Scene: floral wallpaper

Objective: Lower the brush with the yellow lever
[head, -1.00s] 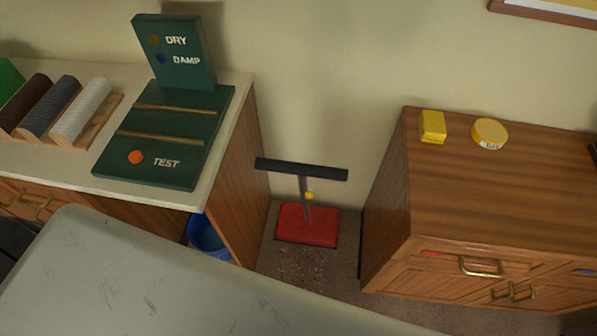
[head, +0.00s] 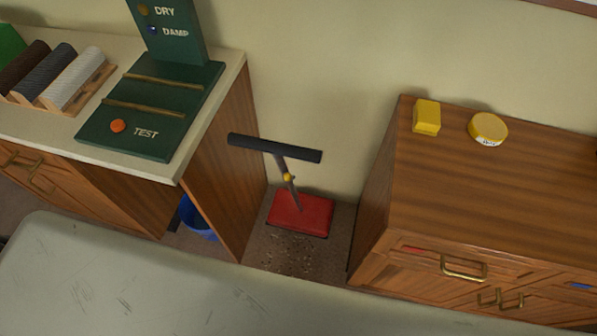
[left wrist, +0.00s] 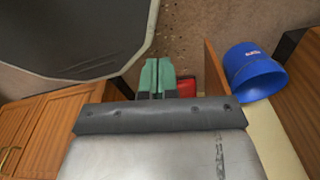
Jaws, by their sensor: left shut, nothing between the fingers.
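The sweeper stands on the carpet in the gap between two wooden cabinets. It has a red head (head: 301,213), a thin grey stem and a black crossbar handle (head: 275,148). The yellow lever (head: 288,177) sits on the stem, below the crossbar. In the left wrist view, part of the red head (left wrist: 186,87) shows just right of my left gripper (left wrist: 157,64). The gripper's green fingers are shut and empty; I cannot tell their distance from the sweeper. The lever and the brush cannot be made out there. My right gripper is in neither view.
Crumbs (head: 287,255) lie on the carpet before the red head. A blue bucket (head: 196,219) stands under the left counter. That counter holds a green test board (head: 150,108) and several rollers. A yellow block (head: 427,117) and a round yellow tin (head: 488,128) are on the right cabinet.

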